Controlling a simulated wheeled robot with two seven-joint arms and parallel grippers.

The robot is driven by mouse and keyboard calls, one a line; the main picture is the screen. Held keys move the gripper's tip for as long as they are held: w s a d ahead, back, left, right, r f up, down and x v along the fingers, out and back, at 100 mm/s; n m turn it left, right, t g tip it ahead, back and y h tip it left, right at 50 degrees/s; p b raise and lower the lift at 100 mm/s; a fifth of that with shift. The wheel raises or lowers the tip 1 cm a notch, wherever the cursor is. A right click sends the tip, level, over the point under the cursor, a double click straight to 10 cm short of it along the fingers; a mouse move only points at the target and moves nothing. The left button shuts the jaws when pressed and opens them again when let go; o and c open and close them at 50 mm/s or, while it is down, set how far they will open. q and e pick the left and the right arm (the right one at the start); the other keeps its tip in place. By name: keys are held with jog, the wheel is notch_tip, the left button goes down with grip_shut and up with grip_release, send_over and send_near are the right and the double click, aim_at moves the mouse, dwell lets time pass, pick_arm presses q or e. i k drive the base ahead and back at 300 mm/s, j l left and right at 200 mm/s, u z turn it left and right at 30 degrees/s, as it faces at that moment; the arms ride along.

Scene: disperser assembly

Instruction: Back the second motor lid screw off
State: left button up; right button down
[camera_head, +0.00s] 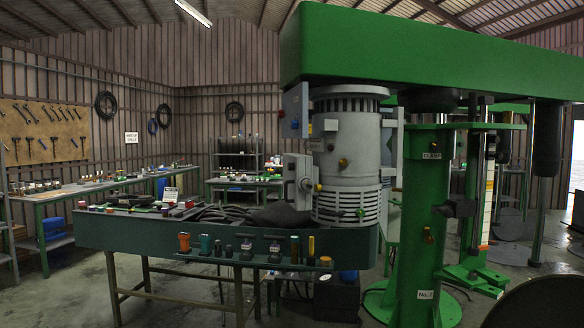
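The motor (346,180) is a grey upright cylinder with vented bands, hanging under the green beam (430,45) of the disperser. A brass-coloured knob or screw head (343,163) shows on its front, and a smaller yellowish one (361,212) sits lower, near the bottom band. Which of them, if any, is the second motor lid screw, I cannot tell. A grey box (298,178) is on the motor's left side. Neither of my grippers is in view.
A dark green bench (130,232) stands in front of the motor, with several tools (204,244) along its front edge. A green column (427,210) stands to its right. Open floor (70,290) lies at lower left. A dark rounded object (545,305) fills the bottom right corner.

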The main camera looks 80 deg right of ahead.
aim_at(291, 167)
jog(key=l+z, duration=0.15)
jog(key=l, duration=1.9)
jog(key=l+z, duration=0.2)
jog(key=l, duration=0.35)
jog(key=i+l+z, duration=0.1)
jog(key=l+z, duration=0.15)
jog(key=l, duration=0.3)
